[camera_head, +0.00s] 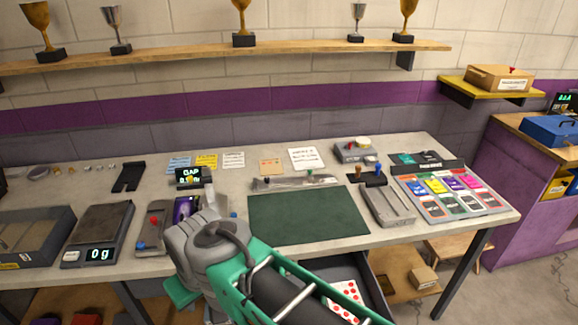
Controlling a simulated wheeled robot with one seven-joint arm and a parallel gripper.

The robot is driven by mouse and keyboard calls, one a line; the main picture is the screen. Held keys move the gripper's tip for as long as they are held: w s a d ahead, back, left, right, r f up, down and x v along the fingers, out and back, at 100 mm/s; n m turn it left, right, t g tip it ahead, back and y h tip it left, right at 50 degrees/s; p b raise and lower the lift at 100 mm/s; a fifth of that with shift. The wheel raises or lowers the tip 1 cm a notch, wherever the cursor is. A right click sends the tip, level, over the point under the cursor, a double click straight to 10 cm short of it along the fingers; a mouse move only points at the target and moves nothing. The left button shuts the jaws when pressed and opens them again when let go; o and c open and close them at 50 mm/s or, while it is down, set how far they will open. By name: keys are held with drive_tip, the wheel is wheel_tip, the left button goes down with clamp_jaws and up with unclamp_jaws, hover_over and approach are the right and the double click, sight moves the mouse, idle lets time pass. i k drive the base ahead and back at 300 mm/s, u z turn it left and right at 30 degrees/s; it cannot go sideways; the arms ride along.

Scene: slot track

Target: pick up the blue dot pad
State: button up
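No blue dot pad can be picked out for sure in the head view. A white sheet or pad with red dots (346,299) lies in an open drawer below the bench's front edge, partly hidden by my arm. A pale blue paper (179,164) lies at the back of the bench, but no dots can be made out on it. My gripper (207,200) is over the front of the bench, left of the green mat. My own wrist hides much of it, so its opening and anything between its fingers cannot be made out.
The dark green mat (306,215) is bare. A scale (98,236) and a grey bin (35,238) stand at left. A rack of coloured packets (452,190) and a grey metal block (388,206) stand at right.

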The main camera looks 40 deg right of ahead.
sight(378, 165)
drive_tip(key=u, duration=2.5)
drive_tip(key=k, duration=2.7)
drive_tip(key=z, duration=0.4)
drive_tip(key=i, duration=0.35)
drive_tip(key=z, duration=0.1)
